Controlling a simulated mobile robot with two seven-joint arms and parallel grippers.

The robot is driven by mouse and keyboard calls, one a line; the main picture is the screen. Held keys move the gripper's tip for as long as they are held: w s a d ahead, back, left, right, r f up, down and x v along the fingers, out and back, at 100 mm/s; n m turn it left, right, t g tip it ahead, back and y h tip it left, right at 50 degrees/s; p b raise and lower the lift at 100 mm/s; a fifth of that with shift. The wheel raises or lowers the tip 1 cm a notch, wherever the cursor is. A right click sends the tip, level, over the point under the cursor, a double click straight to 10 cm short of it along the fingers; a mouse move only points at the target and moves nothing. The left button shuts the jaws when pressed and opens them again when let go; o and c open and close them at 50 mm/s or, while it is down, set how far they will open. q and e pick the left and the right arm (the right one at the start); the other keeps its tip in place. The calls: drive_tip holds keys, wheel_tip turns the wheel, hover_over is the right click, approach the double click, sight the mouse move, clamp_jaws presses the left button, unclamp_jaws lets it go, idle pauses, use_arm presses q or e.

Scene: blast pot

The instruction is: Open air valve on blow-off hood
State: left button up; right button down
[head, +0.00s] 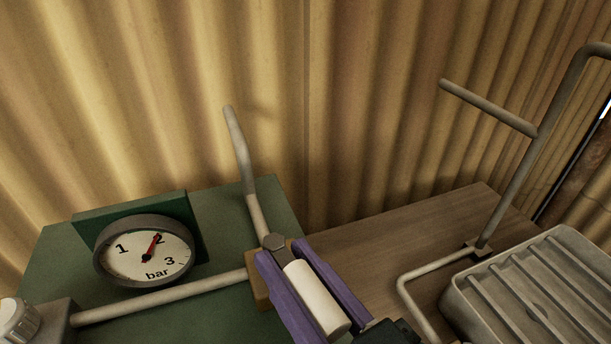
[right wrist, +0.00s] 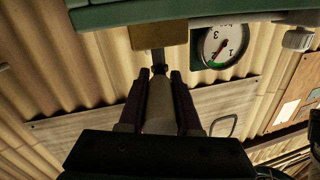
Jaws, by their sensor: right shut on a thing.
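The air valve has a brass-coloured block (head: 262,287) with a grey pivot (head: 274,242). Its lever has a pale white grip (head: 316,299) that points down and right in the head view. My right gripper (head: 290,268) has purple fingers on both sides of this grip and is shut on it. In the right wrist view the lever grip (right wrist: 158,105) lies between the dark fingers, below the valve block (right wrist: 158,34). The blow-off hood appears to be the grey slatted box (head: 540,290) at the right. My left gripper is not in view.
A pressure gauge (head: 145,252) on the green panel (head: 230,222) reads about 2 bar. A pipe (head: 170,301) joins a knob fitting (head: 18,318) to the valve; another pipe (head: 237,150) rises from it. A bent pipe (head: 510,195) stands by the hood. Corrugated wall (head: 350,90) closes the back.

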sight(338, 333)
drive_tip(key=shift+r, duration=0.1)
drive_tip(key=c, duration=0.6)
unclamp_jaws()
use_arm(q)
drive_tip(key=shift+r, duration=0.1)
use_arm(e)
drive_tip(key=shift+d, duration=0.1)
drive_tip(key=shift+s+d, duration=0.2)
drive_tip(key=shift+s, duration=0.2)
drive_tip(key=p+v, duration=0.2)
drive_tip(key=v, duration=0.6)
drive_tip(key=shift+s+d+p, duration=0.2)
drive_tip(key=shift+s+p, duration=0.1)
drive_tip(key=shift+s, duration=0.1)
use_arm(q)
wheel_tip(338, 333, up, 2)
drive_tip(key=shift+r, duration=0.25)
